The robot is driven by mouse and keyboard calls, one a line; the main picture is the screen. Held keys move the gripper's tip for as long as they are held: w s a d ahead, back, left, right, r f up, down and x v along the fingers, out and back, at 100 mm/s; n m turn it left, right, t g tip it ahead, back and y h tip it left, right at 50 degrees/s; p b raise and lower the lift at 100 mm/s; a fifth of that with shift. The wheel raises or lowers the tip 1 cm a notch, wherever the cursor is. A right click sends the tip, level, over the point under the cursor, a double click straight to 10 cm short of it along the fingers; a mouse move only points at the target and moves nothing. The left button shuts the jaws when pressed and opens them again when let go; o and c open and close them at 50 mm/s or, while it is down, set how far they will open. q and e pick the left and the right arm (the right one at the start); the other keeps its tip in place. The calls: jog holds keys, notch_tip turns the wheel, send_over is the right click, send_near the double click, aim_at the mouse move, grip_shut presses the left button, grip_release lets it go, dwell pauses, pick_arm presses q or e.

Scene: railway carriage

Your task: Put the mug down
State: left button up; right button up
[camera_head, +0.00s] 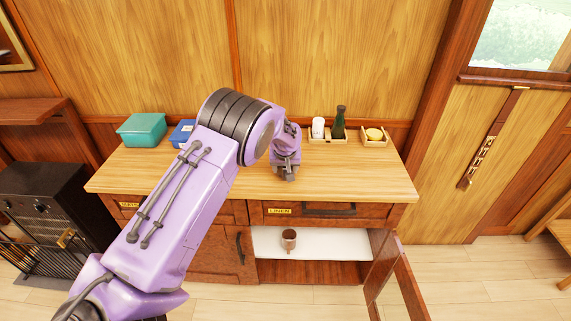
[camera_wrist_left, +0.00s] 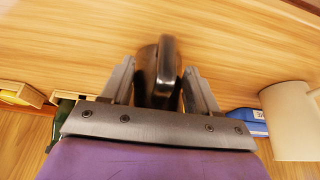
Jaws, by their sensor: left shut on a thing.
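My left gripper (camera_head: 286,172) is low over the wooden counter (camera_head: 345,180), near its front edge. In the left wrist view the gripper (camera_wrist_left: 159,85) is shut on a dark brown and grey thing, which looks like the mug (camera_wrist_left: 166,62) held by its handle. In the head view the gripper hides most of the held mug. I cannot tell whether it touches the counter. Another brownish mug (camera_head: 289,238) stands on the white shelf (camera_head: 340,243) inside the open cabinet below. My right gripper is not in view.
A teal box (camera_head: 141,128) and a blue box (camera_head: 182,133) stand at the back left. A green bottle (camera_head: 339,123), a white container (camera_head: 318,127) and a yellow thing (camera_head: 374,134) sit in trays at the back right. The cabinet door (camera_head: 397,285) hangs open. The counter's right front is clear.

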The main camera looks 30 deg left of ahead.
pick_arm(q)
jog(key=shift+w+f, duration=0.2)
jog(key=shift+w, duration=0.05)
jog(key=shift+s, duration=0.15)
jog(key=shift+f, duration=0.15)
jog(key=o, duration=1.5)
jog(key=shift+c, duration=0.2)
